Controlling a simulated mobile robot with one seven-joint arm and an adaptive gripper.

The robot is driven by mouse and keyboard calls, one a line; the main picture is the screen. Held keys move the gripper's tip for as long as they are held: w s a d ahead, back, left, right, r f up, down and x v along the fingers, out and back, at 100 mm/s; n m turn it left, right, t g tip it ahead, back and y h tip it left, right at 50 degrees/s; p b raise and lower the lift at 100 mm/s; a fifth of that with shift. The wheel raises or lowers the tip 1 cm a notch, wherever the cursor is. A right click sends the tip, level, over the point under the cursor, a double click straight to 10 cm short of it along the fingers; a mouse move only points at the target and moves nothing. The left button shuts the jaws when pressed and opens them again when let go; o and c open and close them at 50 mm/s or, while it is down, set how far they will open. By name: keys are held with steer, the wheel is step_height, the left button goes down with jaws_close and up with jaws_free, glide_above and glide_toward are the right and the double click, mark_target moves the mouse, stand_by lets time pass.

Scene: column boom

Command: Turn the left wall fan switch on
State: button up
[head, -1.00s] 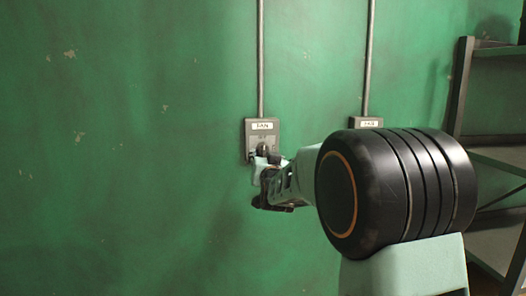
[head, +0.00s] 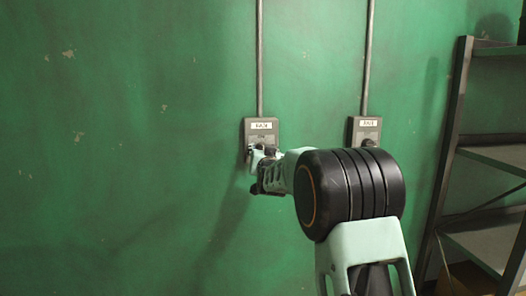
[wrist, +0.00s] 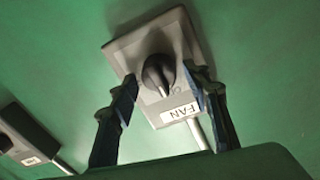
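The left fan switch (head: 270,130) is a grey box on the green wall under a vertical conduit, with a white FAN label (wrist: 180,112). In the wrist view its black rotary knob (wrist: 157,72) shows, with a pale pointer line toward the label side. My gripper (wrist: 160,74) is open, with one dark blue finger on each side of the knob. Gaps show between knob and fingers in this view; I cannot tell whether either touches. In the head view my gripper (head: 262,152) covers the lower part of the switch and hides the knob.
A second similar switch (head: 369,124) is on the wall to the right; it also shows at the left of the wrist view (wrist: 24,137). A dark metal shelf (head: 462,120) stands at the far right. The wall left of the switches is clear.

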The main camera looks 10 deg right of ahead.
steer(key=c, duration=0.9)
steer(key=shift+f+m+b, duration=0.15)
steer(key=shift+m+b, duration=0.15)
steer(key=shift+b, duration=0.15)
steer(key=m+b, duration=0.5)
steer(key=m, duration=0.3)
steer(key=m+y+b, duration=0.1)
steer(key=m+b, duration=0.5)
steer(key=m, duration=0.2)
steer(key=shift+d+m+g, duration=0.2)
steer(key=shift+m+g, duration=0.1)
steer(key=o, duration=1.1)
